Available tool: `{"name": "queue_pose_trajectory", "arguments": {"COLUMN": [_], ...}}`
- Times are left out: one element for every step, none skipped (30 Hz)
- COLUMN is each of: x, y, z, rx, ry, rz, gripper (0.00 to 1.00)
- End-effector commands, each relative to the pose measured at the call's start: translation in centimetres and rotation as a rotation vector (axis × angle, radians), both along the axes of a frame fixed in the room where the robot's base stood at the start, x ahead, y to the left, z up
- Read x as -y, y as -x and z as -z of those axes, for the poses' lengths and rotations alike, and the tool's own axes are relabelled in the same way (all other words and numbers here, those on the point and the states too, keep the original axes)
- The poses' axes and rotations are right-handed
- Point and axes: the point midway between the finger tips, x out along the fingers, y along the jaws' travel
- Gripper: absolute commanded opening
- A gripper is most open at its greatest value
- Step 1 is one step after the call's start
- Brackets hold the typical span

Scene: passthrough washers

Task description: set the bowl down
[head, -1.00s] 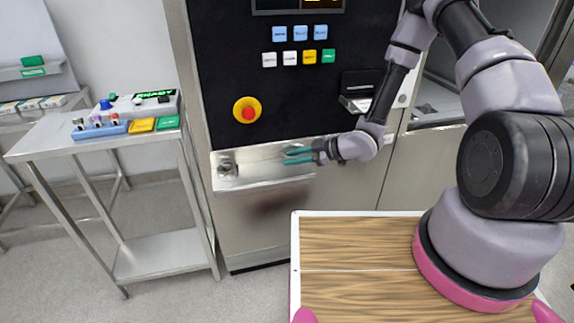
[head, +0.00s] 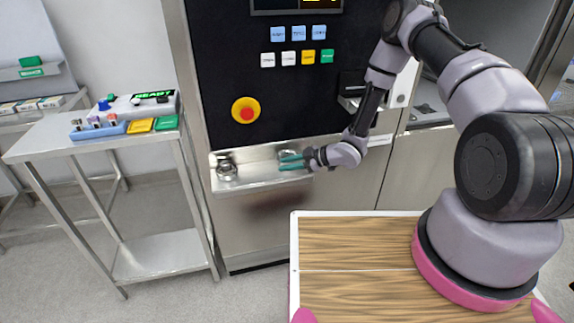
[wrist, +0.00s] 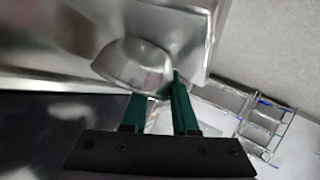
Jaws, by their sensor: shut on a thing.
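My gripper (head: 284,161), with green fingers, is at the steel ledge (head: 255,182) on the front of the machine. In the wrist view my gripper (wrist: 158,90) is shut on the rim of a shiny metal bowl (wrist: 133,62). The bowl shows just beyond the fingertips, over a bright metal surface. I cannot tell whether its base touches that surface. In the head view the bowl is hard to pick out against the steel around the fingers.
A round metal item (head: 226,168) sits at the left end of the ledge. The machine's black panel, with a red emergency button (head: 247,112), rises above. A steel cart (head: 95,140) stands at left. A wooden top (head: 350,250) lies in front.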

Motion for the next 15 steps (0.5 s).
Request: {"name": "queue_pose_trajectory", "arguments": {"x": [0.03, 0.03, 0.03, 0.03, 0.04, 0.04, 0.04, 0.04, 0.04, 0.04, 0.04, 0.04, 0.04, 0.04, 0.04], "y": [-0.01, 0.0, 0.0, 0.01, 0.01, 0.01, 0.02, 0.02, 0.02, 0.02, 0.03, 0.03, 0.03, 0.03, 0.03], "z": [-0.03, -0.03, -0.03, 0.0, 0.07, 0.1, 0.09, 0.09, 0.08, 0.08, 0.08, 0.08, 0.08, 0.08, 0.08], "rx": [0.0, 0.0, 0.0, 0.0, -0.001, 0.0, 0.0, -0.001, -0.001, -0.001, -0.001, -0.001, -0.001, -0.001, -0.001], "ry": [0.0, 0.0, 0.0, 0.0, 0.0, 0.001, 0.001, 0.001, 0.001, 0.001, 0.001, 0.001, 0.001, 0.001, 0.001], "rz": [0.0, 0.0, 0.0, 0.0, 0.0, 0.0, 0.0, 0.001, 0.001, 0.001, 0.001, 0.001, 0.001, 0.001, 0.001], "gripper": [0.0, 0.0, 0.0, 0.0, 0.0, 0.35, 0.46, 0.58, 0.59, 0.59, 0.59, 0.59, 0.59, 0.59, 0.59]}}
